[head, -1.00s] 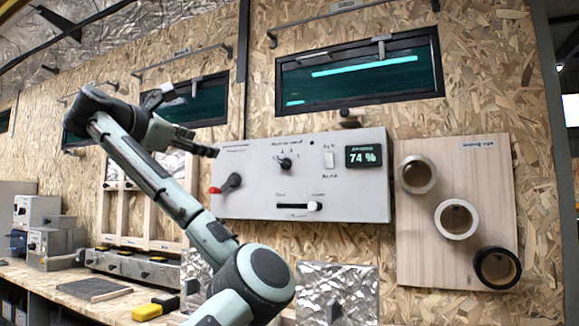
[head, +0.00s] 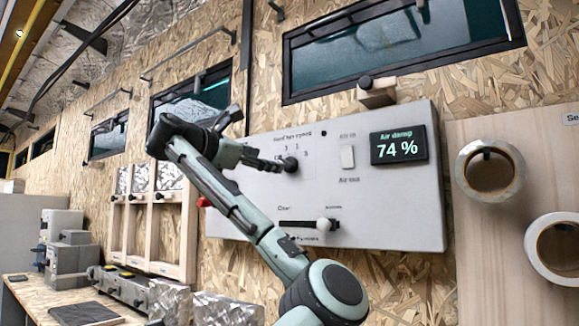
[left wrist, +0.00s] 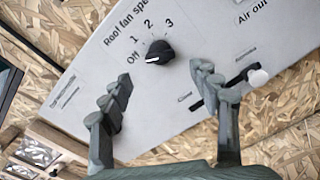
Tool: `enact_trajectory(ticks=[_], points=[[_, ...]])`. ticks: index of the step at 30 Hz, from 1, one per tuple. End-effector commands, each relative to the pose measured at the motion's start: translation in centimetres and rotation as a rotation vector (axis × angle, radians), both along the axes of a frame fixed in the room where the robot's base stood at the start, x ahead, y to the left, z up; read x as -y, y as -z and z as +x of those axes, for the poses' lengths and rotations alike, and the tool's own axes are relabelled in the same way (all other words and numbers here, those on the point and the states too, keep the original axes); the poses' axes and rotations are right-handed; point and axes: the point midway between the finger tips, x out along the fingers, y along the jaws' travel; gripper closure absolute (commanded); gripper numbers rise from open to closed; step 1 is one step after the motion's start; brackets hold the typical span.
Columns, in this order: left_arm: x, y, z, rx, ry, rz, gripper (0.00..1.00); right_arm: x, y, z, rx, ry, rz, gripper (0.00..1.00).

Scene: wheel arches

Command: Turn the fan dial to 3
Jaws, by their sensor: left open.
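The fan dial (left wrist: 159,52) is a round black knob on a light grey panel, under the label "Roof fan speed", with Off, 1, 2 and 3 printed around it. Its white mark lies on the left side, toward Off. In the head view the dial (head: 291,164) shows right at the tips of my left gripper (head: 272,165). In the left wrist view my left gripper (left wrist: 162,82) is open and empty, its two dark fingers apart, with the dial beyond and between the tips. Contact is not visible. My right gripper is not in view.
The grey control panel (head: 395,215) also carries a white slider knob (head: 325,225), a white switch (head: 347,157) and a display (head: 398,145) reading 74 %. A red-tipped lever (head: 204,202) is partly behind my arm. Tape rolls (head: 490,170) hang at right.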

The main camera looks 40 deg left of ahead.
Motion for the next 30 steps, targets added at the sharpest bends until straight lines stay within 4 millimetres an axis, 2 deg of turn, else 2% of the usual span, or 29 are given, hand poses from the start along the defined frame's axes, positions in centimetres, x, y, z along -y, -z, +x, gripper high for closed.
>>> enact_trajectory(ticks=[3, 6, 12, 23, 30], points=[[-0.1, 0.0, 2.0, -0.005, 0.004, -0.001, 0.38, 0.0, 1.0, -0.7, -0.019, -0.002, 0.004, 1.00], [-0.3, -0.1, 3.6, -0.004, 0.005, 0.000, 0.38, 0.0, 2.1, -0.5, -0.021, -0.007, 0.007, 1.00], [-0.6, 0.0, 6.1, -0.002, 0.002, 0.000, 0.38, 0.0, 3.2, -0.5, -0.025, -0.005, 0.012, 1.00], [-0.7, 0.0, 6.9, 0.000, 0.001, 0.000, 0.38, 0.0, 3.6, -0.5, -0.023, -0.005, 0.013, 1.00], [-0.7, 0.0, 6.8, 0.000, 0.001, 0.000, 0.65, 0.0, 3.6, -0.5, -0.024, -0.005, 0.014, 1.00]])
